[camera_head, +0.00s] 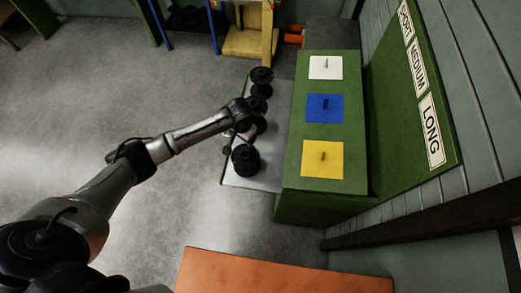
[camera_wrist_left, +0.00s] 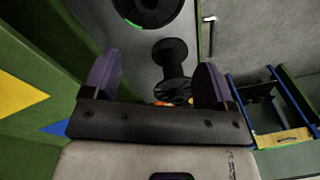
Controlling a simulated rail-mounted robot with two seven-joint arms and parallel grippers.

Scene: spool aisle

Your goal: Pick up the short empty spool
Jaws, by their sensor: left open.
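Several black spools stand on a grey shelf (camera_head: 232,174). The nearest spool (camera_head: 245,160) sits close to the shelf's front end, and another spool (camera_head: 262,76) stands at the far end. My left gripper (camera_head: 236,131) is above the shelf and partly hides the middle spools. In the left wrist view its purple fingers (camera_wrist_left: 158,64) are apart with nothing gripped. A dark spool with a bare core (camera_wrist_left: 172,60) shows beyond the gap between them. A larger spool (camera_wrist_left: 148,8) with a green mark is cut off at the top. I cannot tell which one is the short empty spool.
A green bench beside the shelf carries a white square (camera_head: 325,67), a blue square (camera_head: 324,108) and a yellow square (camera_head: 322,159), each with a peg. A sign board (camera_head: 418,80) stands behind. An orange surface (camera_head: 280,275) is at the front. Floor left of the shelf is clear.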

